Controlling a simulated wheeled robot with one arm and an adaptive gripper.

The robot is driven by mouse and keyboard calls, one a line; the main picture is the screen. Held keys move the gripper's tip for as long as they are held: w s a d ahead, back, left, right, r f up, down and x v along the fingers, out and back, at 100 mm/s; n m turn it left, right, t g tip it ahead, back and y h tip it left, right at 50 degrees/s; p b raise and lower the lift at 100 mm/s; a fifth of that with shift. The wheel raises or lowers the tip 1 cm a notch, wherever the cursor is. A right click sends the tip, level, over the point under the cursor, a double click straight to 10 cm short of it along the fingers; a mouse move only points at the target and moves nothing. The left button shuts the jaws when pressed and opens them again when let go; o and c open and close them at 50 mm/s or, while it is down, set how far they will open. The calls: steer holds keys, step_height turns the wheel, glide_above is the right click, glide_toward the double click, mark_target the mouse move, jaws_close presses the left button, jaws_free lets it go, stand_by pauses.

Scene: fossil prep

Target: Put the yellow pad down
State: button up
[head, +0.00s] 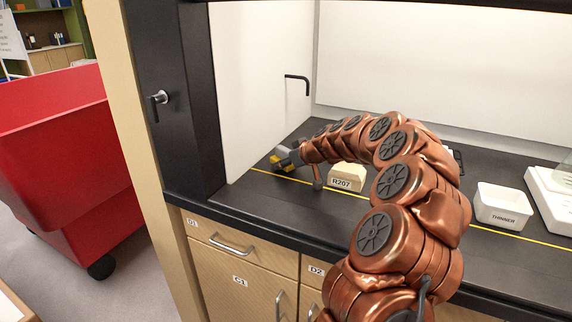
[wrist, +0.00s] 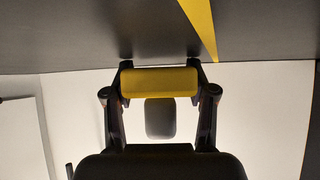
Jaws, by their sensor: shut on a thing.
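The yellow pad (wrist: 160,82) is held between the two fingers of my gripper (wrist: 160,70) in the wrist view. The fingers press on its two ends, and it lies level across the gap. Its edge is at or very near the dark bench top (wrist: 100,35); I cannot tell whether it touches. In the head view, the pad (head: 276,160) shows small at the left end of the bench, with my gripper (head: 287,158) beside it, partly hidden by its own links.
A tan block labelled R207 (head: 346,177) stands close to the right of my gripper. A white THINNER tub (head: 502,206) is farther right. A yellow line (wrist: 200,25) runs along the bench. The white side wall (head: 262,80) is near on the left.

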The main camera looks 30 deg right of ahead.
steer(key=shift+s+a+f, duration=0.1)
steer(key=shift+a+f, duration=0.05)
steer(key=shift+f, duration=0.45)
steer(key=o, duration=1.5)
steer(key=shift+f, duration=0.2)
steer(key=shift+o, duration=0.2)
steer(key=shift+a+f, duration=0.1)
steer(key=shift+f, duration=0.05)
steer(key=shift+s+f, duration=0.1)
steer(key=shift+r+p, duration=0.5)
steer(key=shift+p, duration=0.2)
steer(key=shift+s+r, duration=0.1)
steer(key=shift+r, duration=0.1)
steer(key=v, duration=0.8)
steer(key=r+v, duration=0.1)
steer(key=v, duration=0.3)
steer(key=shift+w+d+b, duration=0.25)
steer(key=shift+w+b, duration=0.05)
steer(key=shift+b, duration=0.1)
